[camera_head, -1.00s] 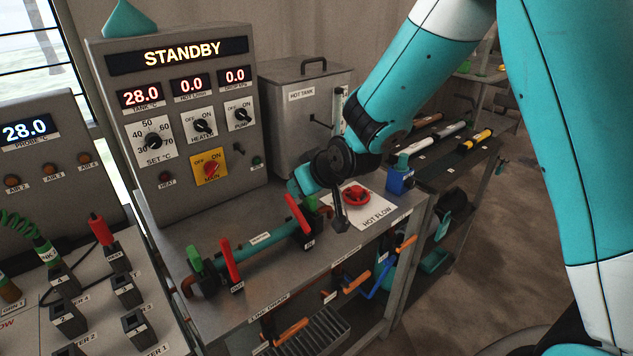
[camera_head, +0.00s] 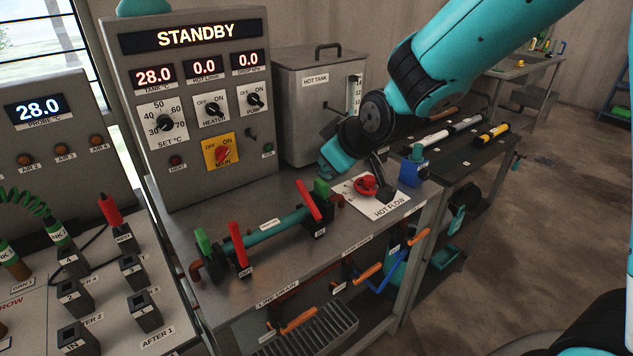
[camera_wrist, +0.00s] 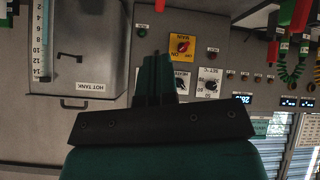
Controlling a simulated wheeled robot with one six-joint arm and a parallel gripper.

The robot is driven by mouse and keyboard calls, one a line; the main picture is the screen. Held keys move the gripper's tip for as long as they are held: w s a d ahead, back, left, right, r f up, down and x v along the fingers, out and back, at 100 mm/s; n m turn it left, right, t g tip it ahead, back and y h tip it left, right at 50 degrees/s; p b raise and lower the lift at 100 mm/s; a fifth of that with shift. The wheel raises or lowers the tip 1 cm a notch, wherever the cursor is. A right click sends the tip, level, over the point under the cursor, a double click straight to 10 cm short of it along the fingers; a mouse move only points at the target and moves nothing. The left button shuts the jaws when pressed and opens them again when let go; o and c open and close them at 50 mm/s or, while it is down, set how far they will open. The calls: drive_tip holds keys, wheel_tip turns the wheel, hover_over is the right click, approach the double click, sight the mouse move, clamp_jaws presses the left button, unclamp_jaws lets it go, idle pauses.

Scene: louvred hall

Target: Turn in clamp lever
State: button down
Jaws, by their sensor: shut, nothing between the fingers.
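A teal pipe (camera_head: 275,228) runs along the bench with a clamp near each end. The clamp lever at the right end, by what looks like the IN label, is a red bar (camera_head: 308,200) standing up and tilted left. The other red lever (camera_head: 238,250), marked OUT, stands upright at the left end. Green handles stand by the left end (camera_head: 204,245) and the right end (camera_head: 321,188).
The control panel (camera_head: 262,115) reads STANDBY. The red HOT FLOW knob (camera_head: 365,187) and a blue block (camera_head: 411,174) lie right of the clamps. Orange-handled valves (camera_head: 369,272) sit below the bench's front edge.

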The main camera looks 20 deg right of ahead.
sight(305, 190)
drive_tip(key=w+f+n+b, duration=0.1)
drive_tip(key=w+f+n, duration=0.1)
drive_tip(key=f+n, duration=0.1)
drive_tip(key=w+a+f+n+g+b, duration=0.1)
drive_tip(key=w+f+n+b, duration=0.1)
drive_tip(key=f+n, duration=0.2)
drive_tip(key=w+a+f+n+b, duration=0.1)
drive_tip(key=w+f+n, duration=0.1)
drive_tip(key=n, duration=0.5)
drive_tip(key=shift+w+a+f+h, duration=0.15)
drive_tip(key=shift+w+f+h, duration=0.25)
drive_tip(key=shift+f, duration=0.35)
drive_tip(key=shift+g, duration=0.3)
